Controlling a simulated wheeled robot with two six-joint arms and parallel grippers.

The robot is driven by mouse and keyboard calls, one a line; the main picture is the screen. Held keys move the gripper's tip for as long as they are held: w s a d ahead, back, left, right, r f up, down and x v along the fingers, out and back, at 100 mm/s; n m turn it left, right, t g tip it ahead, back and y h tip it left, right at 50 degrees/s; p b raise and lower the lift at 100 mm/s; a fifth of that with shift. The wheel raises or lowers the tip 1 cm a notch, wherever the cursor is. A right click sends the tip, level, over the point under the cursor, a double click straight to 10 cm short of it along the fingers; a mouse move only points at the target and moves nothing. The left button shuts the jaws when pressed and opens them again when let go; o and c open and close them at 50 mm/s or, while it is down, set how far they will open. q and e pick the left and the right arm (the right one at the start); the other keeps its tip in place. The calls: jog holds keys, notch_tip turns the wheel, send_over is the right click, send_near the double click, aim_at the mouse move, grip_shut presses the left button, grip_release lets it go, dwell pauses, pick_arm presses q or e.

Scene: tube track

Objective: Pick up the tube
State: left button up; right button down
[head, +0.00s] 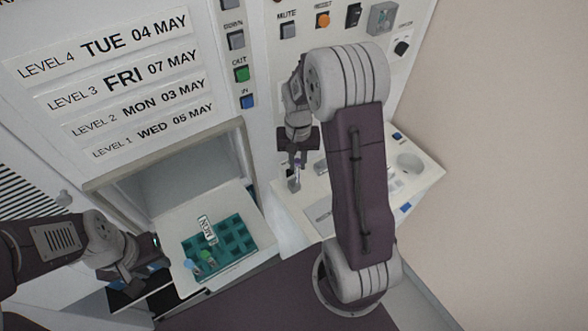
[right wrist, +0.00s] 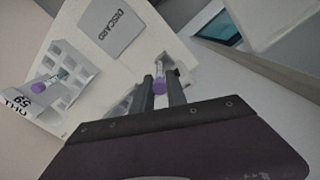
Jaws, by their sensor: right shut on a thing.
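My right gripper (head: 296,168) is shut on a purple-capped tube (right wrist: 160,78), which shows between its two fingers in the right wrist view. The tube is small and partly hidden by the gripper in the head view (head: 295,184). It is over the white side counter (head: 317,215). A second purple-capped tube (right wrist: 48,87) lies at a white slotted holder on the left of the right wrist view. My left gripper (head: 152,282) is at the lower left, beside the pulled-out tray; its fingers are too dark and small to read.
A grey DISCARD panel (right wrist: 112,27) is on the counter. A button panel (head: 236,40) rises behind my right arm.

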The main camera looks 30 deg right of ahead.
jog(key=s+d+r+b, duration=0.1)
jog(key=s+d+r, duration=0.3)
jog(key=s, duration=0.5)
notch_tip(320, 180, up, 2)
jog(key=shift+s+d+r, duration=0.1)
jog(key=shift+s+d, duration=0.1)
jog(key=shift+d, duration=0.2)
jog(key=shift+w, duration=0.1)
jog(key=w+a+n+p, duration=0.1)
jog(key=w+p, duration=0.2)
jog(key=p, duration=0.2)
jog(key=w+a+n+p, duration=0.2)
jog(key=w+p, duration=0.1)
jog(key=p, duration=0.2)
jog(key=w+a+n+p, duration=0.1)
jog(key=w+n+p, duration=0.1)
jog(key=p, duration=0.4)
jog(key=shift+w+a, duration=0.2)
jog(key=shift+w, duration=0.6)
jog(key=shift+w+a+f+n+p, duration=0.2)
jog(key=shift+a+f+n+p, duration=0.1)
jog(key=shift+f+p, duration=0.15)
jog(key=shift+w+a+f+b, duration=0.1)
jog(key=shift+f+b, duration=0.75)
jog(key=shift+f, duration=0.6)
jog(key=shift+w+a+f+b, duration=0.1)
jog(key=shift+f+b, duration=0.75)
jog(key=shift+f, duration=0.55)
